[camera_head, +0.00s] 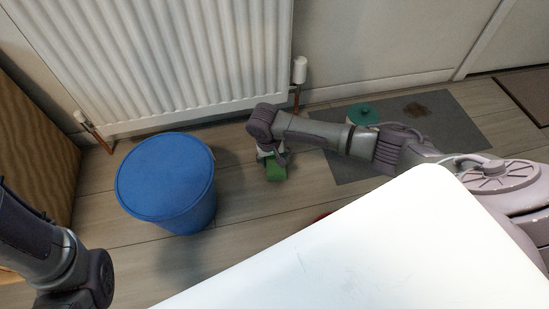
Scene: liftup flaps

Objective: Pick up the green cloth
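A blue lidded bin (187,208) stands left of the cloth. A white radiator (160,55) with pipes is behind. A grey mat (455,125) holds a teal round object (362,114) and a brown stain. A wooden panel (35,150) is at left.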

